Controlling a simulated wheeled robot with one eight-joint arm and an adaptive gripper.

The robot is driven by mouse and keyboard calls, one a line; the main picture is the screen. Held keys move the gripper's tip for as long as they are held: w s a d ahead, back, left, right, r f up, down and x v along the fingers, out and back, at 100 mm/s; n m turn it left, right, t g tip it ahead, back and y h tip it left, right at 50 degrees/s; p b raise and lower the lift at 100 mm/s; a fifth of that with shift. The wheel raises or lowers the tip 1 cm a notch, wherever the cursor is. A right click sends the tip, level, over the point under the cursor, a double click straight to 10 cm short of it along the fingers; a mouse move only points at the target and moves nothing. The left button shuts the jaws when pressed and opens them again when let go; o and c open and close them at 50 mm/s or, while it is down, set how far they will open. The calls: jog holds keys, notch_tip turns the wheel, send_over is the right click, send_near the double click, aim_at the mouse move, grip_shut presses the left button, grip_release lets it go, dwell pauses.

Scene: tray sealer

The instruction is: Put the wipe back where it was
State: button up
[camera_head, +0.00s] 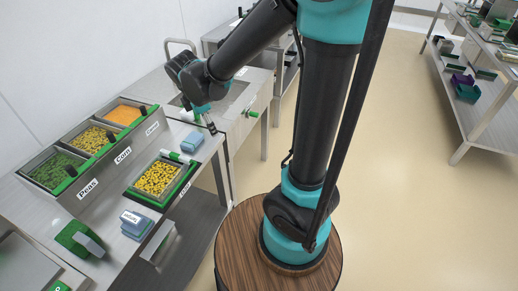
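A small folded blue cloth-like block (192,142), which looks like the wipe, lies on the steel counter (206,153) near its right edge. A second blue item (136,224) with a white label sits on the counter nearer the front; the label is too small to read. My gripper (211,128) points down just above and right of the blue block, near the counter's edge. It seems apart from the block. Its fingers are small and dark here, so I cannot tell whether they are open or shut, and nothing shows clearly between them.
A green-framed tray of yellow corn (158,179) stands left of the block, with a white-and-green cylinder (180,157) behind it. Bins labelled Peas (89,191) and Corn (123,155), and an orange-filled one, line the back. A green-and-grey block (80,239) sits front left. A sink (228,97) lies beyond.

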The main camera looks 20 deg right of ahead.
jog(key=s+d+f+m+y, duration=0.1)
jog(key=s+d+f+m, duration=0.2)
jog(key=s+d+m, duration=0.3)
jog(key=s+d+f+m+t+y, duration=0.1)
jog(key=s+d+f+m, duration=0.1)
jog(key=s+d+m, duration=0.5)
jog(key=d+m, duration=0.3)
jog(key=m, duration=0.4)
jog(key=shift+f, duration=0.4)
